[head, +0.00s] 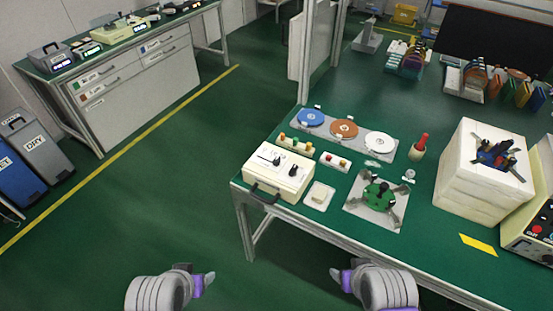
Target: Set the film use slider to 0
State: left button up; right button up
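A cream control box (279,174) with a dark handle on its front stands at the near left corner of the green-topped bench. Its top carries a slot-like control with a black knob (277,160) and a second black knob (293,171) to the right. I cannot read any label or scale, so I cannot tell which control is the film use slider or its setting. My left gripper (207,281) is over the floor, left of the bench. My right gripper (338,277) is below the bench's front edge. Both are apart from the box, and their finger gaps are unclear.
Behind the box lies a tray (325,128) with blue, orange and white discs. A small white pad (319,196) and a green fixture (379,195) stand to its right. A white block stack (478,185) stands farther right.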

aim_at(276, 161)
jog(key=i+j, duration=0.15)
jog(key=i, duration=0.3)
jog(key=i+j+u, duration=0.1)
jog(key=i, duration=0.35)
